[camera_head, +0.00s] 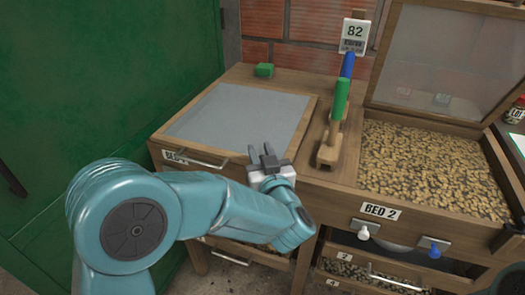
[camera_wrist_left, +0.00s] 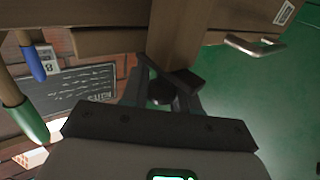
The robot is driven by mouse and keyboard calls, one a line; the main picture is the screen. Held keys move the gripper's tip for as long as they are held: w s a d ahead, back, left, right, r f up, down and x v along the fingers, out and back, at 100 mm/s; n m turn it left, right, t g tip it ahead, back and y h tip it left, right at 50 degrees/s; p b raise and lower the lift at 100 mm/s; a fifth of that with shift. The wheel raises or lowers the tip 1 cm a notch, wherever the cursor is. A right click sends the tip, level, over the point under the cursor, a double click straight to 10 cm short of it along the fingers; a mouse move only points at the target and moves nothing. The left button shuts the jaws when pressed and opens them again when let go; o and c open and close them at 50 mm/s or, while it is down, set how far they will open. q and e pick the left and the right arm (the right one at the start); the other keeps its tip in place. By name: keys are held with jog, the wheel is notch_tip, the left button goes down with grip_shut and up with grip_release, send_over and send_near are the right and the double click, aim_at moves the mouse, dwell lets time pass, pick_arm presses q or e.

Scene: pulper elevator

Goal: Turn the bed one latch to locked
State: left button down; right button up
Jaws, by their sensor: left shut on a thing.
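Bed one (camera_head: 240,115) is the left wooden bed, with a flat grey panel on top; part of its label (camera_head: 174,156) shows on the front. My left gripper (camera_head: 263,153) is at the right part of that front, with my arm in front of much of it. In the left wrist view, my left gripper (camera_wrist_left: 160,92) is shut on a small dark piece against the wood, which I take to be the bed one latch. Its shape and turn position are mostly hidden by the fingers. My right gripper is not in view.
Bed two (camera_head: 425,165), full of beans under a raised lid (camera_head: 440,60), stands at right with a white knob (camera_head: 363,232) and a blue one (camera_head: 434,248). Green (camera_head: 340,97) and blue (camera_head: 348,64) handles stand between the beds. A green door (camera_head: 100,80) is at left.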

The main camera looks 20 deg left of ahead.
pick_arm(q)
jog(key=shift+a+r+n+g+y+p, duration=0.15)
jog(key=shift+n+g+y+p, duration=0.2)
jog(key=shift+n+g+y, duration=0.75)
jog(key=shift+y, duration=0.3)
jog(key=c, duration=0.9)
grip_release()
jog(key=shift+s, duration=0.1)
